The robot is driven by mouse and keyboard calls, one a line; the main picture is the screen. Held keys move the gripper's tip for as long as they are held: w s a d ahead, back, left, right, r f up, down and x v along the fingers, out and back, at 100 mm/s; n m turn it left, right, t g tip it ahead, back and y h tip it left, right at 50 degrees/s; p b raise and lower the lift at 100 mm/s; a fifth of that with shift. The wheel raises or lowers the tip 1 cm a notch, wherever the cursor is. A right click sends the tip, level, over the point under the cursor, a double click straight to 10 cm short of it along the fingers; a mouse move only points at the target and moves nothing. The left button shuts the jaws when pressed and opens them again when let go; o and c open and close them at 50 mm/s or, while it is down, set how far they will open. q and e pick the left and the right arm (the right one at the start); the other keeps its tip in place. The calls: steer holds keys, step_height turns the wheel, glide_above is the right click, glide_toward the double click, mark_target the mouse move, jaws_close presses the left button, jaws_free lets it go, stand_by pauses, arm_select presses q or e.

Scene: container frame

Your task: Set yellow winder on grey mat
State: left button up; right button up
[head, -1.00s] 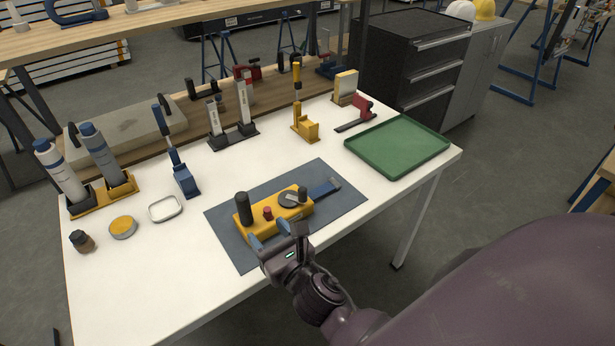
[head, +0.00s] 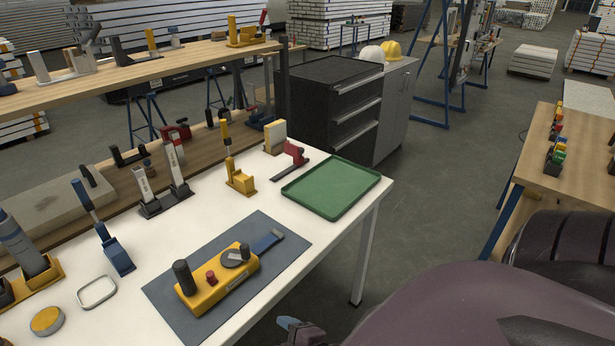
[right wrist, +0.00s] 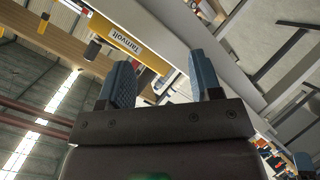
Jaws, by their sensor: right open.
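The yellow winder (head: 222,284) has a tall black knob, a red button and a grey disc on top. The right wrist view shows the winder's labelled yellow side (right wrist: 128,42) beyond the fingers. My left gripper is out of view.
A green tray (head: 331,212) lies at the table's right end. A yellow clamp (head: 239,179), a red clamp (head: 294,155), a blue tool (head: 117,253) and a yellow tin (head: 47,320) stand around the mat. Open floor lies right of the table.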

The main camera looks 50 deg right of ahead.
steer(key=s+d+f+m+g, duration=0.1)
steer(key=s+d+f+m, duration=0.1)
steer(key=m, duration=0.7)
steer(key=s+f, duration=0.1)
steer(key=s, duration=0.1)
steer(key=shift+s+f+g, duration=0.2)
steer(key=shift+s+g, duration=0.1)
stand_by(1.4)
